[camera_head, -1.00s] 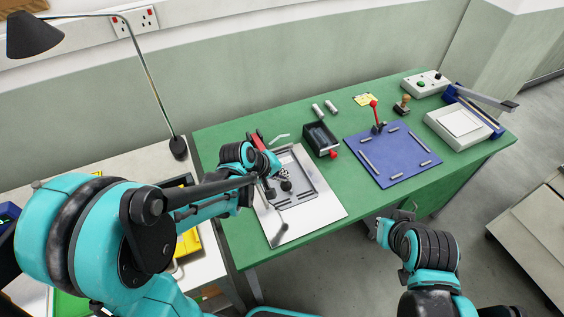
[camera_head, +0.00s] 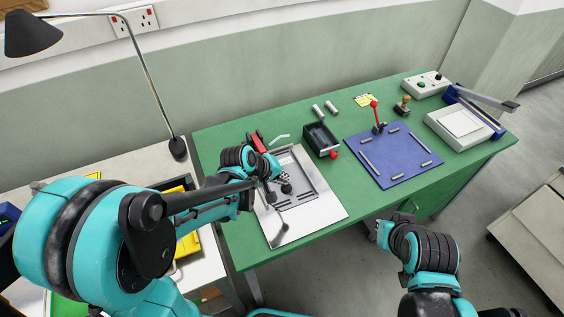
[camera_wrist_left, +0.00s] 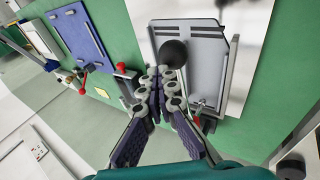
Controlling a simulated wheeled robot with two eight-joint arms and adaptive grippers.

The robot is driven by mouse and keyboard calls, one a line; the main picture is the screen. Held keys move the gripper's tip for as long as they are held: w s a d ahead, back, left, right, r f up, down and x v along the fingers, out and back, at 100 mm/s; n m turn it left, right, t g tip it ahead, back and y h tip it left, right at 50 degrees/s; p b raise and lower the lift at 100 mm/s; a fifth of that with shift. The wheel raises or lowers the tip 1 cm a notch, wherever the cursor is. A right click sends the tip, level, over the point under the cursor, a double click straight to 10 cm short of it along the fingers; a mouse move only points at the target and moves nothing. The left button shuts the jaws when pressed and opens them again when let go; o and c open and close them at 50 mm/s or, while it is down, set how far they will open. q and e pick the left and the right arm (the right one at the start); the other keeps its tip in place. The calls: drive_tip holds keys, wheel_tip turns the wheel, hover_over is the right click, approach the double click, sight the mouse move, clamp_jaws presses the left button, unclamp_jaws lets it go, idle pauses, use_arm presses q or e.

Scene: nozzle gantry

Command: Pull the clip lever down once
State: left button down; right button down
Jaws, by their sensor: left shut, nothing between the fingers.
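A grey plate fixture (camera_head: 306,190) lies on a white sheet (camera_head: 325,208) on the green table. A black ball knob (camera_head: 286,189), which looks like the lever's end, is over it; its stem is mostly hidden. My left gripper (camera_head: 276,181) is at the knob, partly hidden by its own arm. In the left wrist view the knob (camera_wrist_left: 173,53) is just beyond the fingertips of my left gripper (camera_wrist_left: 165,72), which are together and empty; I cannot tell if they touch it. My right gripper (camera_head: 382,232) is off the table's front edge; its fingers are unclear.
A dark box with a red knob (camera_head: 321,139) and a blue plate (camera_head: 394,158) with a red-knobbed lever (camera_head: 375,112) stand to the right. A red part (camera_head: 257,142) is behind the left gripper. A lamp (camera_head: 178,148) stands left. Green table shows between fixtures.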

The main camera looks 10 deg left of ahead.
idle(0.4)
use_arm(q)
drive_tip(key=w+a+r+p, duration=0.2)
drive_tip(key=r+p, duration=0.4)
drive_tip(key=r, duration=0.3)
drive_tip(key=shift+w, duration=0.55)
idle(0.3)
idle(0.4)
drive_tip(key=r+p, duration=0.1)
drive_tip(key=w+r+p, duration=0.1)
drive_tip(key=r, duration=0.1)
drive_tip(key=a+r+p, duration=0.1)
drive_tip(key=shift+w+a+r, duration=0.1)
drive_tip(key=shift+w+r, duration=0.15)
drive_tip(key=shift+w, duration=0.05)
idle(0.7)
